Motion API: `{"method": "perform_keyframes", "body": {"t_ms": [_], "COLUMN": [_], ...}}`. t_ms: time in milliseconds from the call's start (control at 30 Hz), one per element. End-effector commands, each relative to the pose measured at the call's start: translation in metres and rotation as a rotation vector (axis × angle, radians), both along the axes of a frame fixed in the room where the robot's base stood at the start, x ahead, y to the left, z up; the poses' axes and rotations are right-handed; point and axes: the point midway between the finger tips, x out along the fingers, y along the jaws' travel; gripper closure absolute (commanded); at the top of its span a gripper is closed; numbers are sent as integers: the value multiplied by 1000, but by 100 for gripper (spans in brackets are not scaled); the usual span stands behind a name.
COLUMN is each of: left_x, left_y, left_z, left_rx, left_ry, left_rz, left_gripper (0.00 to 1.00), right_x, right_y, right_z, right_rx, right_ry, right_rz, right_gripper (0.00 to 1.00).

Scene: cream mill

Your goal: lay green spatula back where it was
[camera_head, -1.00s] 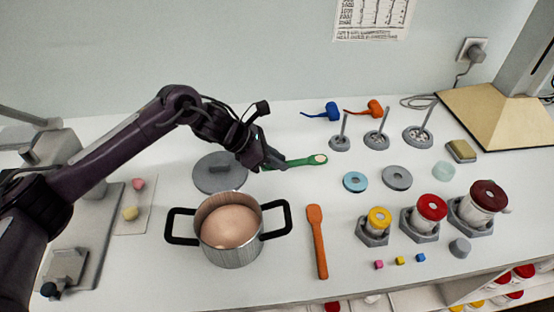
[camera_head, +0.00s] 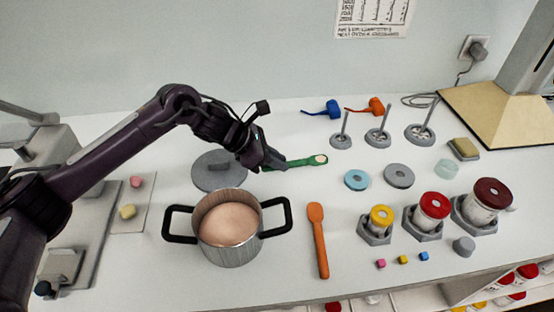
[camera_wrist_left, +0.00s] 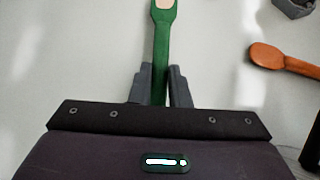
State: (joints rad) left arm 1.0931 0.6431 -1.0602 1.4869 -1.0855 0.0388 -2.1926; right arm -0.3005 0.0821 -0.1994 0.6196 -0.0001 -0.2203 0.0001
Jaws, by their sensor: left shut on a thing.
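The green spatula (camera_head: 306,162) is at the middle of the white table, behind and right of the pot, with its pale tip to the right. My left gripper (camera_head: 276,164) is shut on its handle end. In the left wrist view the green spatula (camera_wrist_left: 162,40) runs up between the two fingers of my left gripper (camera_wrist_left: 160,85). I cannot tell whether the spatula touches the table. My right gripper is not in view.
A pot (camera_head: 230,238) with pinkish contents stands in front, and a grey lid (camera_head: 216,180) lies beside my gripper. An orange spatula (camera_head: 318,240) lies right of the pot.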

Motion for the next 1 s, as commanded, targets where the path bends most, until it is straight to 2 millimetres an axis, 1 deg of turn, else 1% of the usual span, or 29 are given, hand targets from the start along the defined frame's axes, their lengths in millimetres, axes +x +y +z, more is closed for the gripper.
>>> {"method": "perform_keyframes", "body": {"t_ms": [133, 167, 300, 333, 367, 667, 767, 1000], "left_x": [0, 0, 0, 0, 0, 0, -1, -10], "left_y": [0, 0, 0, 0, 0, 2, 10, 38], "left_z": [1, 1, 1, 1, 1, 2, 9, 38], "left_rx": [0, 0, 0, 0, 0, 0, 0, 0], "left_ry": [0, -1, -1, -1, -1, -1, -4, -5], "left_rz": [0, -1, 0, 0, 0, 0, 1, 2], "left_gripper": [100, 83, 64, 60, 58, 58, 58, 58], "right_x": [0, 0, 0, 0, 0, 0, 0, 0], "right_y": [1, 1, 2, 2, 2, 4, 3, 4], "right_z": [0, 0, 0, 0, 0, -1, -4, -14], "right_rx": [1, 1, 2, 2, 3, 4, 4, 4], "right_ry": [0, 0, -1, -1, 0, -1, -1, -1], "right_rz": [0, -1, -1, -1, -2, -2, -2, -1], "right_gripper": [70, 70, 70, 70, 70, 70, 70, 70]}}
